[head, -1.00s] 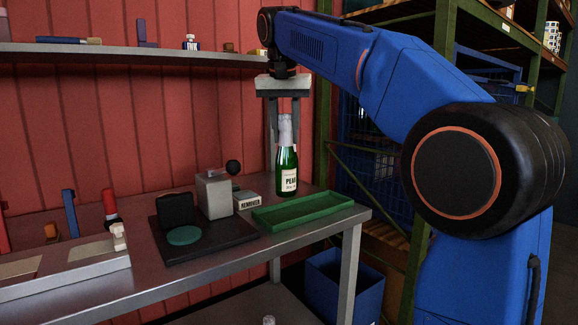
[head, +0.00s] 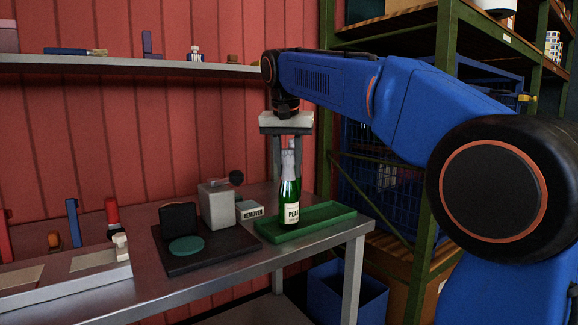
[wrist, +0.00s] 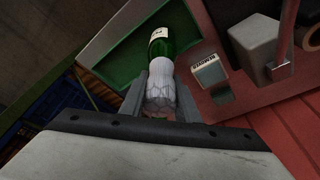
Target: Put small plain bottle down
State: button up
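The small green bottle (head: 289,210), with a white label and pale foil over its neck, is upright at the green tray (head: 330,214). Its base appears inside the tray outline; I cannot tell whether it touches the floor of the tray. My gripper (head: 288,172) points down from above, its fingers on either side of the foiled neck. In the wrist view, the gripper (wrist: 160,100) has the foil between its fingers and looks shut on it. The bottle (wrist: 160,46) and tray (wrist: 118,58) also show there.
Left of the tray are a small REMOVER box (head: 250,211), a grey block device with a black knob (head: 215,204) and a dark base with a teal disc (head: 187,246). A shelf (head: 130,65) runs along the wall above. The tray's right part is empty.

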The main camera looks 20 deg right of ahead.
aim_at(287, 190)
jog(key=o, duration=0.4)
jog(key=v, duration=1.2)
jog(key=shift+r, duration=0.1)
jog(key=s+d+f+n, duration=0.1)
jog(key=s+d+f, duration=0.1)
jog(key=s+f, duration=0.8)
jog(key=s+d+f+n+t+y, duration=0.1)
jog(key=s+d+f+n, duration=0.1)
jog(key=s+f, duration=0.9)
jog(key=s+d+f+n+t, duration=0.1)
jog(key=s+d+f, duration=0.3)
jog(key=s+f, duration=0.6)
notch_tip(287, 190, down, 13)
jog(key=shift+s+r+n, duration=0.15)
jog(key=shift+r+n, duration=0.05)
jog(key=shift+n, duration=0.5)
